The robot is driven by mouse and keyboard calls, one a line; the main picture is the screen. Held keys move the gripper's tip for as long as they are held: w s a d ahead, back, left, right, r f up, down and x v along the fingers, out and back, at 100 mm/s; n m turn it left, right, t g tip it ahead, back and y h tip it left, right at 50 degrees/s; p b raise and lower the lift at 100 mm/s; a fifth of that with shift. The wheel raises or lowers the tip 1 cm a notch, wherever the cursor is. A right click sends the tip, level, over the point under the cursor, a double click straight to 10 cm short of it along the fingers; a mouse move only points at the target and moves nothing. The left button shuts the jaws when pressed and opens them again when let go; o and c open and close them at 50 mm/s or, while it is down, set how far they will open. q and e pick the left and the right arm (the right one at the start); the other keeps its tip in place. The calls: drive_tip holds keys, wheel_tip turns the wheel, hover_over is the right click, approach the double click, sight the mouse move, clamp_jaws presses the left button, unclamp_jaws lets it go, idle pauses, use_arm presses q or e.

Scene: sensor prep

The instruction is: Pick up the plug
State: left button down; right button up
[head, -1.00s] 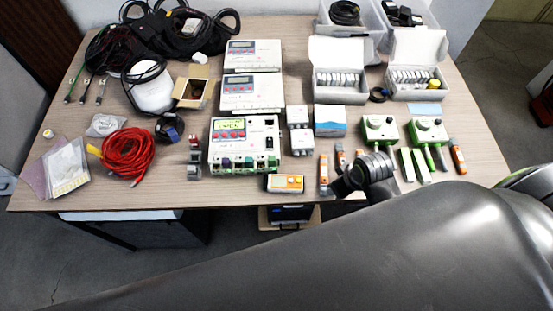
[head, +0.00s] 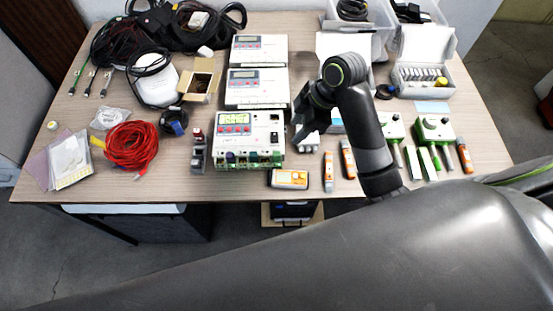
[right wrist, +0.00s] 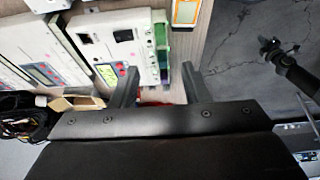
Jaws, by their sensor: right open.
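No single item is clearly recognisable as the plug. Small grey and red pieces (head: 198,150) stand in a row just left of the front white device (head: 252,128), and I cannot tell whether one is the plug. My right gripper (head: 300,126) is open and empty above the table, beside the right edge of that device. In the right wrist view, the two fingers of my right gripper (right wrist: 157,88) stand apart, with the device (right wrist: 122,46) and its green terminals beyond them. A white module behind the gripper is partly hidden. My left gripper is out of view.
A red cable coil (head: 131,146) and a blue-black roll (head: 174,121) lie to the left. An orange meter (head: 289,178) lies near the front edge. Green boxes (head: 434,128) and an open white case (head: 422,75) stand right. Bare tabletop (head: 240,188) shows along the front.

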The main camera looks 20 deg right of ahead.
hover_over(279, 153)
drive_tip(key=d, duration=0.2)
wheel_tip(279, 153, down, 7)
drive_tip(key=shift+s+p+x, duration=0.15)
drive_tip(key=shift+p+x, duration=0.15)
drive_tip(key=shift+x, duration=1.15)
drive_tip(key=shift+s+p+x, duration=0.15)
drive_tip(key=shift+p+x, duration=0.1)
drive_tip(key=shift+x, duration=1.2)
drive_tip(key=shift+d, duration=0.1)
clamp_jaws()
